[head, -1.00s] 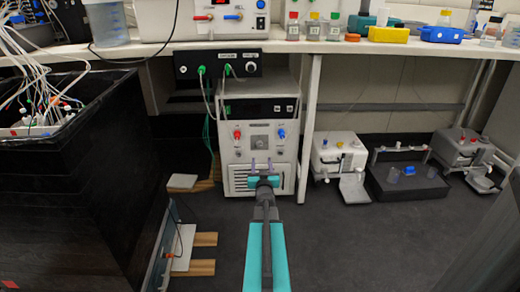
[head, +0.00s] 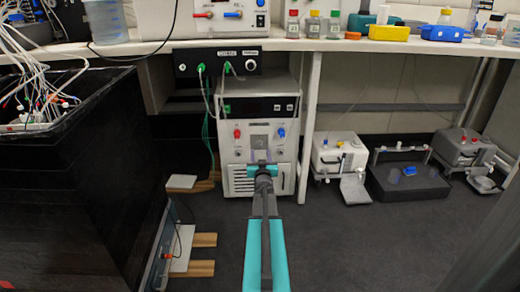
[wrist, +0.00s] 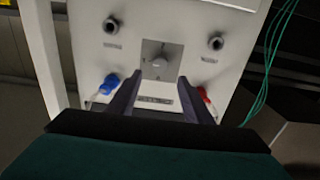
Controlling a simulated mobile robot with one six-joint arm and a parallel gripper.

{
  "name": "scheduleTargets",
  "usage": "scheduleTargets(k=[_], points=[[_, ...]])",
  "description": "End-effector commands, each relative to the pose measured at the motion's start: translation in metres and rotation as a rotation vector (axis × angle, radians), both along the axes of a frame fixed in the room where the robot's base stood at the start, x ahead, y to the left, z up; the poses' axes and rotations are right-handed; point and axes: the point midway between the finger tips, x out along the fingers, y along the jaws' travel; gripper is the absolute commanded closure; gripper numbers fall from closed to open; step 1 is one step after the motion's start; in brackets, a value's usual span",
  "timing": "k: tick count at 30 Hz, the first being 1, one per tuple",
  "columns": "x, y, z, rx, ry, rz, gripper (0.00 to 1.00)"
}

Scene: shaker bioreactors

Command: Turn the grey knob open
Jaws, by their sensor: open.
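The grey knob (wrist: 158,66) sits on a square grey plate in the middle of the white unit's front panel. In the head view that plate (head: 260,141) shows just above my gripper (head: 260,158), between a red and a blue connector; the knob itself is too small to make out clearly there. In the wrist view my gripper (wrist: 159,82) is open, with its two dark fingers apart and pointing at the panel. The knob appears between and just beyond the fingertips. I cannot tell whether they touch it, and nothing is held.
The white unit (head: 240,180) stands under the bench (head: 300,47). A red connector (wrist: 205,95) and a blue connector (wrist: 109,84) flank the fingers closely. A black tank (head: 70,180) stands at left.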

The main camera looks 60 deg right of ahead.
Motion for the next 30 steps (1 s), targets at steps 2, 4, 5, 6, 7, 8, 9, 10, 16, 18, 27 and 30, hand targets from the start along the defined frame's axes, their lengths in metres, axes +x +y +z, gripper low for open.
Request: scheduleTargets(k=[2, 4, 5, 6, 7, 8, 9, 10, 16, 18, 27, 30], points=[[0.006, -0.008, -0.002, 0.0, 0.0, 0.0, 0.54], [0.01, -0.013, -0.002, 0.001, -0.001, 0.0, 0.54], [0.011, -0.016, -0.002, 0.001, -0.001, 0.0, 0.54], [0.014, -0.019, -0.002, 0.0, -0.001, 0.0, 0.54], [0.015, -0.021, -0.002, 0.0, -0.001, 0.0, 0.54], [0.017, -0.023, -0.002, 0.0, -0.001, 0.0, 0.54], [0.019, -0.026, -0.002, 0.0, -0.001, 0.0, 0.54], [0.02, -0.028, -0.002, 0.0, -0.001, 0.0, 0.54], [0.031, -0.043, -0.002, 0.001, -0.001, 0.0, 0.54], [0.034, -0.048, -0.002, 0.0, 0.0, 0.0, 0.54], [0.042, -0.059, -0.001, 0.0, 0.0, 0.0, 0.54], [0.043, -0.06, 0.0, 0.001, 0.001, 0.0, 0.54]])
